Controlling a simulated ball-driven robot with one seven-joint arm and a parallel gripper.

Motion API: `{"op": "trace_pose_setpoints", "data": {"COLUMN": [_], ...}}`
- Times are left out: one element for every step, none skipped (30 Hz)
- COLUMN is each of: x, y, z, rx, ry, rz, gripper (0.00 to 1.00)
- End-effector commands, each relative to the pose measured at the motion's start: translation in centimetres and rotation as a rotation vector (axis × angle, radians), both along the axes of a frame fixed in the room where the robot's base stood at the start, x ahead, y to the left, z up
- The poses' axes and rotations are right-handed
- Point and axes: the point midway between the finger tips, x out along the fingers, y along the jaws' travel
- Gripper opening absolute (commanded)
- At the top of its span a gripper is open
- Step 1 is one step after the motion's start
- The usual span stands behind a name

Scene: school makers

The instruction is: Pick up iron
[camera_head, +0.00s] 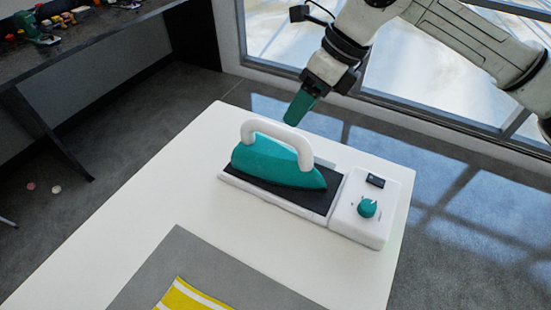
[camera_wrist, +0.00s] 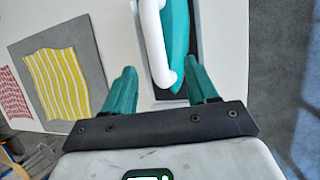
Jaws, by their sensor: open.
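The iron (camera_head: 277,163) has a teal body and a white arched handle. It lies on the dark plate of a white base (camera_head: 285,205) with a teal knob, on a white table. My gripper (camera_head: 299,108) is above and just behind the iron's handle in the head view, apart from it. In the wrist view the gripper (camera_wrist: 163,88) is open with two teal fingers, and the iron (camera_wrist: 177,45) with its white handle shows between and beyond the fingertips. Only part of the iron is visible there.
A grey mat (camera_head: 205,273) with a yellow-striped cloth (camera_head: 187,296) lies on the white table (camera_head: 110,225). In the wrist view a red-patterned cloth (camera_wrist: 13,95) lies farther left. A dark workbench (camera_head: 80,38) with small items stands at the left; windows are behind.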

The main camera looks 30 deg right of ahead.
Motion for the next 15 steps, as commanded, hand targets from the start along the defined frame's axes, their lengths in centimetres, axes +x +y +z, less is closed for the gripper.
{"op": "trace_pose_setpoints", "data": {"x": [0.1,0.2,0.3,0.4,0.5,0.6,0.7,0.8,0.8,0.8,0.9,0.9,1.0,1.0,1.1], "y": [0.4,0.7,0.9,1.1,1.3,1.5,1.6,1.7,1.8,1.9,2.0,2.1,2.2,2.3,2.6], "z": [-0.7,-1.1,-1.7,-2.1,-2.5,-2.9,-3.2,-3.5,-3.7,-3.9,-4.0,-4.1,-4.3,-4.5,-4.9], "rx": [0.003,0.005,0.006,0.006,0.006,0.006,0.006,0.007,0.007,0.007,0.007,0.007,0.008,0.008,0.010], "ry": [0.003,0.003,0.001,0.002,0.002,0.002,0.001,0.000,0.000,0.000,-0.001,-0.002,-0.001,-0.001,0.000], "rz": [0.002,0.002,0.003,0.003,0.003,0.003,0.004,0.004,0.004,0.004,0.003,0.003,0.003,0.003,0.004], "gripper": [0.58,0.58,0.58,0.58,0.58,0.58,0.58,0.58,0.58,0.58,0.58,0.58,0.58,0.58,0.58]}}
